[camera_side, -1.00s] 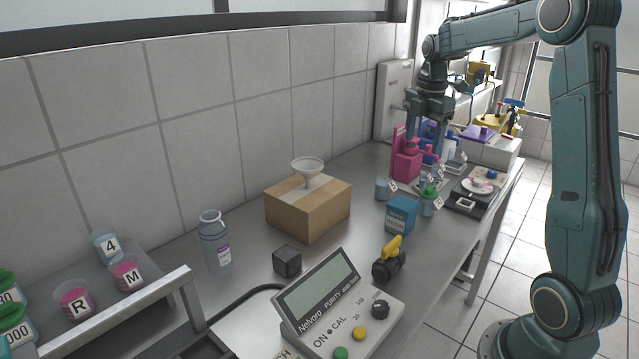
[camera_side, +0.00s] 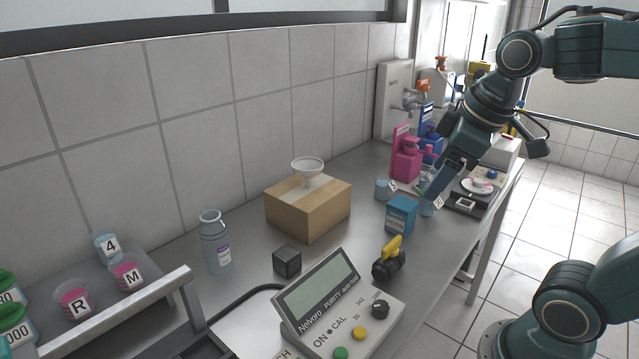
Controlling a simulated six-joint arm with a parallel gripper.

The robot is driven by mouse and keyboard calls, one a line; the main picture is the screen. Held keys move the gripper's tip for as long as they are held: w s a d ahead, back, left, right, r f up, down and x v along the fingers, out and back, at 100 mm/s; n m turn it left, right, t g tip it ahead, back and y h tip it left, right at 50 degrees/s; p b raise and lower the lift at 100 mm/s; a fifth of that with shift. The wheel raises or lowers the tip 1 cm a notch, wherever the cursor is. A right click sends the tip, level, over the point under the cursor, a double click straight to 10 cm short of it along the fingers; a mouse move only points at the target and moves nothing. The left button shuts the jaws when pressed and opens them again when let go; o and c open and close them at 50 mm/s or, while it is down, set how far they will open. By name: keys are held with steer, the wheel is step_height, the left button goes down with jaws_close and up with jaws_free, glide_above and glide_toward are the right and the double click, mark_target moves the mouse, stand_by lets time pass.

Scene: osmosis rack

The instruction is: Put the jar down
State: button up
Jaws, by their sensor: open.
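My gripper (camera_side: 432,190) is open and tilted down to the left over the far half of the steel bench. Its fingers are just above or beside a small pale-blue labelled jar (camera_side: 427,208), which stands behind the blue box. The fingers cover the jar's top, and I cannot tell whether they touch it. A second small pale-blue jar (camera_side: 382,189) with a white tag stands a little to the left. The frames do not show which of these the task means.
A blue box (camera_side: 401,215) stands close in front of the gripper. Pink bottles (camera_side: 406,166) stand behind it, and a black scale (camera_side: 464,202) with a dish is to the right. A cardboard box (camera_side: 310,208) with a funnel is left. Bare bench lies between.

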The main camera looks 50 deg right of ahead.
steer(key=s+a+f+m+t, duration=0.1)
steer(key=s+a+f+m, duration=0.1)
steer(key=s, duration=0.3)
steer(key=shift+a+f+m+y, duration=0.25)
steer(key=shift+a+m+y, duration=0.05)
steer(key=shift+a+m, duration=0.3)
stand_by(0.7)
